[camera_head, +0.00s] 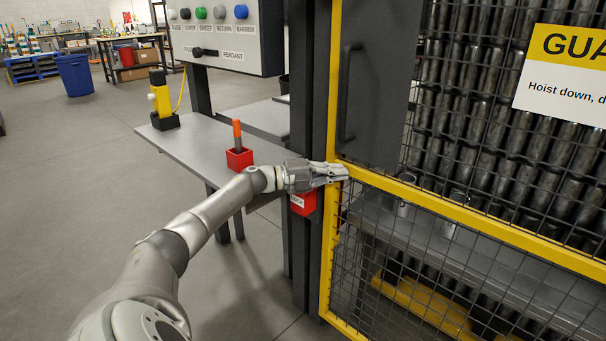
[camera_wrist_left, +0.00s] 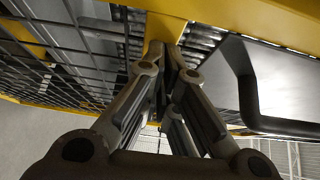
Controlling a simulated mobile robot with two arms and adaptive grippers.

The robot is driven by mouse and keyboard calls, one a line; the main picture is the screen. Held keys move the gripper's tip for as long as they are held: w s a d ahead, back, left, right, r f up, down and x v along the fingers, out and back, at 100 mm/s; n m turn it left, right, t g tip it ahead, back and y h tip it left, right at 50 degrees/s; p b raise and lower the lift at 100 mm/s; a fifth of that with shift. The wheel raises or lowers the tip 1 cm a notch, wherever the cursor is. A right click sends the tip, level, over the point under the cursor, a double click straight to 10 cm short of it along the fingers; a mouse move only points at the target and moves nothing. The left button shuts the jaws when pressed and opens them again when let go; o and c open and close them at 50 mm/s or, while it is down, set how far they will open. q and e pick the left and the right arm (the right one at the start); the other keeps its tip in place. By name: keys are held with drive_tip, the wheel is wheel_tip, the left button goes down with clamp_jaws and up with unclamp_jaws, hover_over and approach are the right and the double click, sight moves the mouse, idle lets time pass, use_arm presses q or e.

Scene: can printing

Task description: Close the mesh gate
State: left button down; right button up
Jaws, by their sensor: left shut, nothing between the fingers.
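The mesh gate, a yellow frame (camera_head: 470,217) with dark wire mesh, fills the right of the head view. A dark panel with a black handle (camera_head: 346,92) is in its upper left part. My left gripper (camera_head: 345,172) is shut and empty at the gate's left yellow upright, just below the handle. In the left wrist view the shut fingers (camera_wrist_left: 168,75) point at the yellow frame (camera_wrist_left: 163,28), with mesh to the left and the black handle (camera_wrist_left: 247,85) to the right. I cannot tell whether the fingertips touch the frame. My right gripper is not in view.
A red box (camera_head: 304,203) hangs on the dark post by my gripper. A grey table (camera_head: 190,150) with a red holder (camera_head: 239,159) and a yellow device (camera_head: 160,95) stands to the left. A button panel (camera_head: 222,35) is above it.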

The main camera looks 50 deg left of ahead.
use_arm(q)
drive_tip(key=shift+s+a+r+y, duration=0.15)
drive_tip(key=shift+a+r+y, duration=0.25)
drive_tip(key=shift+a, duration=0.35)
drive_tip(key=v, duration=1.1)
drive_tip(key=shift+s+d+f, duration=0.2)
drive_tip(key=shift+d+f, duration=0.2)
drive_tip(key=shift+f, duration=0.15)
